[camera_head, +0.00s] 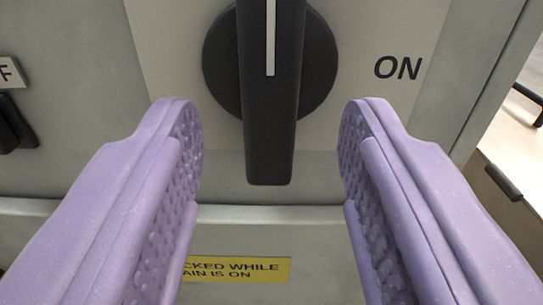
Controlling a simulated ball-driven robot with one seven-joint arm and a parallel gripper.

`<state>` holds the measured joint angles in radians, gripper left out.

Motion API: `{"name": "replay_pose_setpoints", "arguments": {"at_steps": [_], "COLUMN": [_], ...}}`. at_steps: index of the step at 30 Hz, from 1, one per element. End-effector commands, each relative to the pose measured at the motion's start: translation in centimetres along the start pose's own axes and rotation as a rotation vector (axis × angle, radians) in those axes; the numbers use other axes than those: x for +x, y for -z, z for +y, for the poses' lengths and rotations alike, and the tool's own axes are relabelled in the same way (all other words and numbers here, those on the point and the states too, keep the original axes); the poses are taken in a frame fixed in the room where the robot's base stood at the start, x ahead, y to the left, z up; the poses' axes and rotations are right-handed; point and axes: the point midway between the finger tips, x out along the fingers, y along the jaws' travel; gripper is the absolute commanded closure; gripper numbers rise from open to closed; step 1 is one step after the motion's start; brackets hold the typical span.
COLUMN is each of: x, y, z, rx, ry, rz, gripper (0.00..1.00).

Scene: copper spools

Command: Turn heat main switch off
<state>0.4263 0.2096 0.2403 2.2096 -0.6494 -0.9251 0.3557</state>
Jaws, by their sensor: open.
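The heat main switch (271,130) is a black rotary knob with a long handle on a round base, on a light plate of a grey panel. Its handle stands upright in the picture, with a white line along its upper part. The word ON is printed to its right. My gripper (271,145) is open, with two purple textured fingers, one on each side of the handle's lower end. Gaps show between both fingers and the handle. The top of the knob is cut off by the picture edge.
A yellow label (238,269) lies below, partly hidden by the left finger; it reads in part "AIN IS ON". Another black switch (14,122) sits at the left edge under a partly visible label ending in F. The panel's right edge borders a lighter area with dark handles.

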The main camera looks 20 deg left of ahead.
Motion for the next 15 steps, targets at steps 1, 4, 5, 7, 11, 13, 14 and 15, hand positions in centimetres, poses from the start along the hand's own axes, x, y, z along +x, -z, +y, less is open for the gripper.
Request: {"name": "replay_pose_setpoints", "arguments": {"at_steps": [1,4,5,7,11,13,14,15], "x": [-1.0,-2.5,-2.9,-3.5,-3.9,-3.9,-3.9,-3.9], "y": [0.3,0.2,0.2,0.1,0.0,0.0,0.0,0.0], "z": [0.0,0.1,0.0,0.0,0.0,0.0,0.0,0.0], "rx": [-0.001,-0.001,-0.001,-0.001,0.000,0.000,0.000,0.000], "ry": [-0.002,-0.002,-0.002,-0.001,0.000,0.000,0.000,0.000], "rz": [-0.002,-0.001,-0.001,-0.002,-0.001,-0.001,-0.001,-0.001], "gripper": [0.51,0.51,0.51,0.51,0.51,0.51,0.51,0.51]}}
